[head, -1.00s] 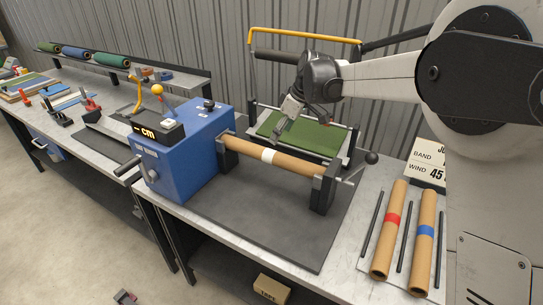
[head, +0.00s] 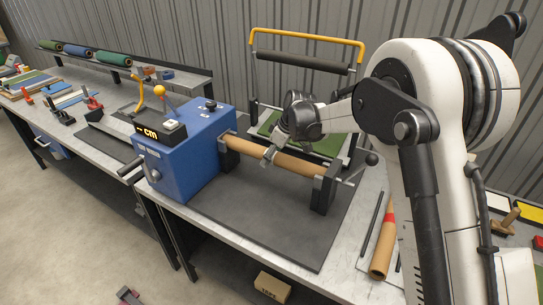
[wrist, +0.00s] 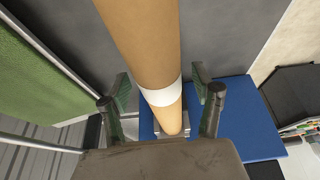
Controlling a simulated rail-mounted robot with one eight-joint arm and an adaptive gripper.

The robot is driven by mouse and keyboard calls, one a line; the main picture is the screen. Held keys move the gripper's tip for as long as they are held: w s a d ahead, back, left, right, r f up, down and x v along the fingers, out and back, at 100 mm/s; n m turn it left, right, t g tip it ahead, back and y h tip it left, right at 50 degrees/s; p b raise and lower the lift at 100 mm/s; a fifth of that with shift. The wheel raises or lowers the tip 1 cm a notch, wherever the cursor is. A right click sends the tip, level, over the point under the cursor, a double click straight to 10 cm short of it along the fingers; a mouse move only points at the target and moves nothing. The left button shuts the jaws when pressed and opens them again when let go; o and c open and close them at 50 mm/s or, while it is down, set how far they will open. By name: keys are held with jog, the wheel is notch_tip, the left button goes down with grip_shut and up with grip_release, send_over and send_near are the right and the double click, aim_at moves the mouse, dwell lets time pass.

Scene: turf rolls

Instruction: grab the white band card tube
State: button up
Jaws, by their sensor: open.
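The white band card tube (head: 300,165) is a brown tube lying level across the winding machine, between the blue housing and a black end support. Its white band (wrist: 162,95) shows in the wrist view, while my gripper mostly covers it in the head view. My gripper (head: 268,155) is over the middle of the tube, at the band. In the wrist view the open fingers (wrist: 162,88) stand on either side of the tube close to the band. I cannot tell whether they touch it.
The blue winder housing (head: 185,150) stands left of the tube, and the black end support (head: 324,190) stands right. A green turf panel (wrist: 40,70) in a metal frame lies close behind. A red-banded tube (head: 384,240) lies at the right. The dark mat (head: 250,225) in front is clear.

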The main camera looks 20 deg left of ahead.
jog(key=shift+a+f, duration=0.1)
jog(key=shift+f, duration=0.05)
jog(key=shift+c, duration=0.4)
jog(key=c, duration=1.4)
jog(key=shift+o, duration=0.2)
